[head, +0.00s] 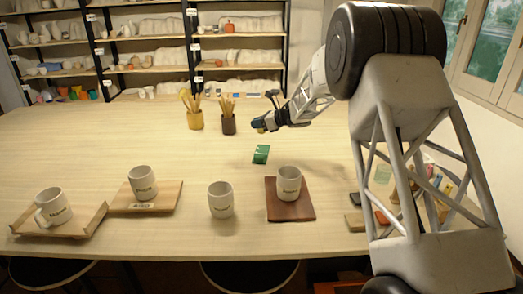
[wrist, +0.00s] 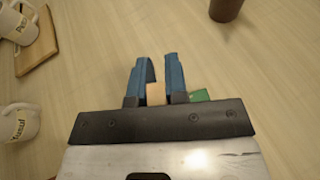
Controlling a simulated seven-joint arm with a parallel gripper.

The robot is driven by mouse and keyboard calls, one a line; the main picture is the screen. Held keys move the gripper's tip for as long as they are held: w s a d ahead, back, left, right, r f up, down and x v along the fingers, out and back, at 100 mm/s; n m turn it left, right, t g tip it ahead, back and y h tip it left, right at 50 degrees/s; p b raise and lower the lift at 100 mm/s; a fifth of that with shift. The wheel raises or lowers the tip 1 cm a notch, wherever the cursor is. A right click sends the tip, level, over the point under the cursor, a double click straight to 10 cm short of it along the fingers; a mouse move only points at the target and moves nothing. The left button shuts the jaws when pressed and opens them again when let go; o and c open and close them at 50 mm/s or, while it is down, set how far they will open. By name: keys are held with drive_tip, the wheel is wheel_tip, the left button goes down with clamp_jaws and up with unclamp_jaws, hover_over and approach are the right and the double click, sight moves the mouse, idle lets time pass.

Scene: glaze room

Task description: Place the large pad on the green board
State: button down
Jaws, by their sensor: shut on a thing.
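My gripper (head: 262,124) is in the air above the far middle of the table. In the wrist view its two blue fingers (wrist: 157,72) are shut on a small tan block (wrist: 156,93), which looks like the pad; its size is hard to judge. A small flat green piece (head: 261,154) lies on the table below and nearer than my gripper, apart from it, and looks like the green board. A corner of green (wrist: 199,95) shows in the wrist view, mostly hidden behind the gripper body.
White mugs stand along the front: one on a tan tray (head: 88,229), one on a tan board (head: 167,203), one bare mug (head: 221,200), one on a brown board (head: 302,212). A yellow cup (head: 194,120) and brown cup (head: 229,124) hold tools. Small blocks (head: 382,217) lie right.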

hover_over(258, 152)
drive_tip(key=shift+s+a+f, duration=0.1)
drive_tip(key=shift+s+f, duration=0.05)
drive_tip(key=shift+f, duration=3)
drive_tip(key=shift+f, duration=1.85)
drive_tip(key=shift+f, duration=0.1)
drive_tip(key=c, duration=1.1)
unclamp_jaws()
drive_tip(key=shift+c, duration=0.2)
drive_tip(key=v, duration=1.2)
